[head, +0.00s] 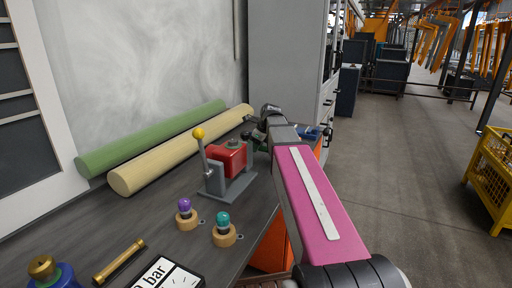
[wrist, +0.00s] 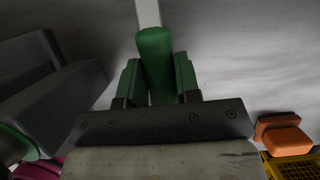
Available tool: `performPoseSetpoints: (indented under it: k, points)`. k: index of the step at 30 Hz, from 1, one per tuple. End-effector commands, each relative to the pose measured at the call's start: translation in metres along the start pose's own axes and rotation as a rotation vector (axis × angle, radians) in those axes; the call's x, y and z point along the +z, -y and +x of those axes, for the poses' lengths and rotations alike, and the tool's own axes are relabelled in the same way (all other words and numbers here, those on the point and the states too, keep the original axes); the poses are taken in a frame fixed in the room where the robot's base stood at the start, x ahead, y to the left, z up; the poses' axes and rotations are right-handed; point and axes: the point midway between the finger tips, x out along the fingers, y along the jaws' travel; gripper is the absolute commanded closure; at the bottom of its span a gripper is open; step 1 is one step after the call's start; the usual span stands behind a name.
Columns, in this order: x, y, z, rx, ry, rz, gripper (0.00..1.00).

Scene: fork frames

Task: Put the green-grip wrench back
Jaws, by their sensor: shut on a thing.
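In the wrist view, the green-grip wrench (wrist: 154,48) stands between the fingers of my gripper (wrist: 158,80). The fingers are shut on its green grip. Its pale grey shaft runs up out of the top of the picture, so its head is hidden there. In the head view, my pink arm link reaches out along the right edge of the workbench (head: 160,220). My gripper and the wrench are mostly hidden beyond it, and I cannot make them out clearly. No place for the wrench can be clearly told in either view.
A red block on a grey stand (head: 230,160) with a yellow-ball lever stands left of my arm. Purple (head: 185,207) and teal (head: 223,220) knobs stand in front. Green (head: 150,138) and cream (head: 180,150) rolls lie along the wall.

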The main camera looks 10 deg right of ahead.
Motion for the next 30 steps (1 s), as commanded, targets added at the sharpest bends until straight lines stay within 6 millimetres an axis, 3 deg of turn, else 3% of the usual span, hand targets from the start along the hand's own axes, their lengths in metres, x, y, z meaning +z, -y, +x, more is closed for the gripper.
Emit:
performPoseSetpoints:
  k: [13, 14, 15, 16, 26, 30]
  points:
    - [-0.002, 0.0, 0.004, 0.0, 0.001, 0.0, 1.0]
    - [-0.002, 0.0, 0.004, 0.0, 0.0, 0.0, 0.6]
    - [-0.002, 0.0, 0.004, 0.0, 0.0, 0.0, 0.47]
    - [-0.002, 0.0, 0.004, 0.0, 0.0, 0.0, 0.44]
    - [-0.002, 0.0, 0.003, 0.0, 0.0, 0.0, 0.44]
    - [-0.002, 0.0, -0.009, -0.001, 0.001, 0.0, 0.44]
